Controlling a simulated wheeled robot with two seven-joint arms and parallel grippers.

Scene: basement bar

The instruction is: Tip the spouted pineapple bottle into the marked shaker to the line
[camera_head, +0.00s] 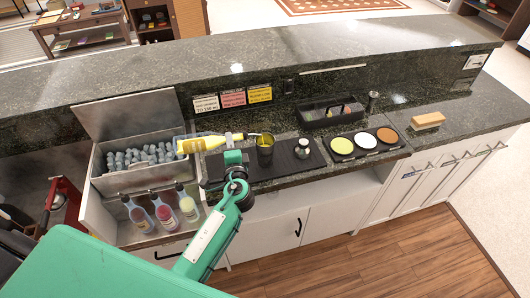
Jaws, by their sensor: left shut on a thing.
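The pineapple bottle (206,144) is yellow and lies tipped almost level, with its neck and spout pointing right. My left gripper (234,156) is shut on it, near its neck side; the fingers are partly hidden. The spout end is at the mouth of the dark metal shaker (265,156), which stands upright on the black bar mat (284,165). Yellow shows at the shaker's mouth. The line on the shaker and the level inside cannot be made out. My right gripper is not in view.
A steel bin (107,187) at left holds ice and several bottles in its front rack. A small jar (302,149) stands right of the shaker. A tray of three colored dishes (365,142), a black caddy (331,113) and a sponge (427,121) lie further right. Recipe cards (233,98) are behind.

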